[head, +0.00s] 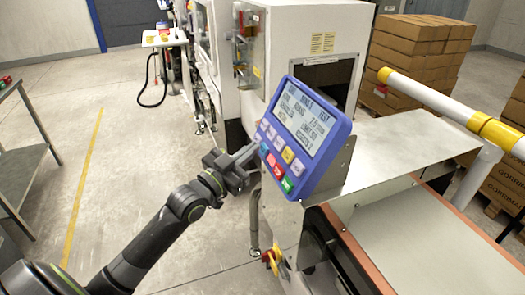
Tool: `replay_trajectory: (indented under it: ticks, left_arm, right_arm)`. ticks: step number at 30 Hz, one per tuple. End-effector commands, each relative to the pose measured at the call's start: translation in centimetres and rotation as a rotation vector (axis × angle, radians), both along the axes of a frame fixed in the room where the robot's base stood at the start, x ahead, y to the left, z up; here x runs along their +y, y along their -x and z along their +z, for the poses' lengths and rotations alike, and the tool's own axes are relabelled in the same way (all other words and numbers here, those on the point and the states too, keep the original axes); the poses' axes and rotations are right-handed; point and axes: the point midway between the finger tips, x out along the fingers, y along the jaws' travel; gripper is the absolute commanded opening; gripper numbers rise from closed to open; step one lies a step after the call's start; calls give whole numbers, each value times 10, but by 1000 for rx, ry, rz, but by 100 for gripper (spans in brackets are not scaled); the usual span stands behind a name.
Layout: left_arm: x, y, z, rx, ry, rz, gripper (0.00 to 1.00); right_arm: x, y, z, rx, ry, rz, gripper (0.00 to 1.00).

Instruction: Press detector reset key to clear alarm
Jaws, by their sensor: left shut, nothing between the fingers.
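The detector's control panel (304,134) has a blue frame, a lit text display (303,121) and two rows of coloured keys at its lower left. A red key (274,166), a green key (287,185) and a yellow key (288,155) show among paler ones. The key labels are too small to read. My left gripper (252,150) is shut and empty, its tips close to the left edge of the panel by the keys. I cannot tell whether the tips touch. My right gripper is not in view.
Stacked cartons (415,50) stand behind. A metal table (20,160) is at far left. The floor between is clear.

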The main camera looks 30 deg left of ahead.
Motion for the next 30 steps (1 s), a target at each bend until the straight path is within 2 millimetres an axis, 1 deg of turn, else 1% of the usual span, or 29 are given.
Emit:
replay_trajectory:
  ticks: [1, 13, 30]
  left_arm:
    - [-1, -1, -2, -2, 0, 0, 0]
    - [-1, -2, -1, 0, 0, 0, 0]
    - [-5, -6, -5, 1, 0, 0, 0]
  right_arm:
    - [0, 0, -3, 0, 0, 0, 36]
    - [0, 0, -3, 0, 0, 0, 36]
    - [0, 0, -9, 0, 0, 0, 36]
